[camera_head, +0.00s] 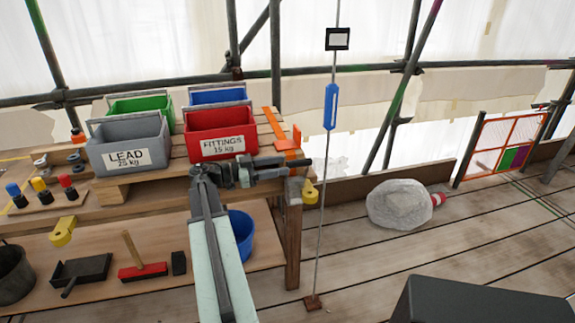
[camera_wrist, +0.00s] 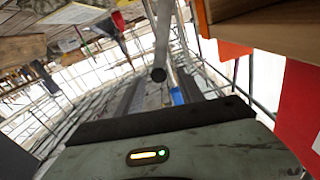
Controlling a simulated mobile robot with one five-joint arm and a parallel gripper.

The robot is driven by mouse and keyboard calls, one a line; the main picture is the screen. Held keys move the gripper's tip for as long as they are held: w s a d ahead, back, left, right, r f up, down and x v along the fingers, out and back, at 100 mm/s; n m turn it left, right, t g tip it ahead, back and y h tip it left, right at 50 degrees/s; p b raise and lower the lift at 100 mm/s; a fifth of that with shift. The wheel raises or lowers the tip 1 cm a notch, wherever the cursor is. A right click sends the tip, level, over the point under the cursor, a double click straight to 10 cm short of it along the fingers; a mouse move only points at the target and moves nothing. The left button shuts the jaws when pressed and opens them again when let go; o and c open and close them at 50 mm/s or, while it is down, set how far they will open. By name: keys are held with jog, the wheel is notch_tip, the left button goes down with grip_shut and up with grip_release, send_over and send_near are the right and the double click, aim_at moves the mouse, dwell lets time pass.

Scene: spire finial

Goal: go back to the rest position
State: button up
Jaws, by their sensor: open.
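My gripper (camera_head: 298,168) is at the right end of the bench, in front of the red bin (camera_head: 221,131) labelled FITTINGS 15 kg. Its jaws point right, and I see nothing held between them. My pale arm rises from the bottom of the head view and bends right at the wrist. The orange bracket (camera_head: 287,145) at the bench corner is just behind the jaws; I cannot tell whether they touch. The wrist view is tilted and shows my wrist housing along the bottom.
The grey LEAD bin (camera_head: 128,143) stands left of the red bin. A thin upright rod with a blue tag (camera_head: 330,106) stands just right of my gripper. A blue bucket (camera_head: 241,234) is under the bench. A pale sack (camera_head: 399,204) lies on the planks at right.

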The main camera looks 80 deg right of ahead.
dwell(0.4)
jog(key=w+a+n+t+h, duration=0.2)
jog(key=w+a, duration=0.1)
jog(key=w, duration=0.5)
jog(key=w+a+n+t+h, duration=0.15)
jog(key=w+a, duration=0.25)
jog(key=w, duration=0.4)
jog(key=w+a+f+n+t, duration=0.2)
jog(key=w+a+f+t, duration=0.15)
jog(key=w+a, duration=0.35)
jog(key=w+a+f+n+t, duration=0.3)
jog(key=w+a+f, duration=0.2)
jog(key=w+a, duration=0.25)
jog(key=w+a+f+n+t+y, duration=0.2)
jog(key=w+a+f+n, duration=0.15)
jog(key=a, duration=0.55)
jog(key=w+a+f+n+t+y, duration=0.25)
jog(key=a+f+n, duration=0.2)
jog(key=a, duration=0.55)
jog(key=a+f+n+t+y, duration=0.1)
jog(key=a+f+n+y, duration=0.3)
jog(key=a+n, duration=0.5)
jog(key=a+f+n+y, duration=0.3)
jog(key=a+n+y, duration=0.15)
jog(key=a, duration=0.95)
notch_tip(320, 180, up, 19)
jog(key=n+p, duration=0.1)
jog(key=p, duration=1.8)
jog(key=shift+w+d, duration=0.15)
jog(key=shift+w, duration=0.1)
